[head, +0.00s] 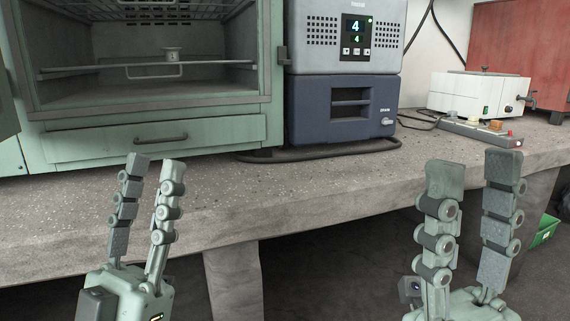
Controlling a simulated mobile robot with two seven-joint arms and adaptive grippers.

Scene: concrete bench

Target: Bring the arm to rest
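My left gripper (154,161) points up in front of the bench edge at the left of the head view. Its two fingers stand apart with nothing between them, so it is open. My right gripper (475,172) points up in front of the bench at the right. Its two fingers are also apart and empty. Neither gripper holds anything. The upper arm links are out of view.
The concrete bench (300,185) carries a green open-fronted cabinet (80,148), a grey-and-blue unit (345,100) with a display, and a white box (470,92). A red case (530,50) stands behind. The bench front between my grippers is clear.

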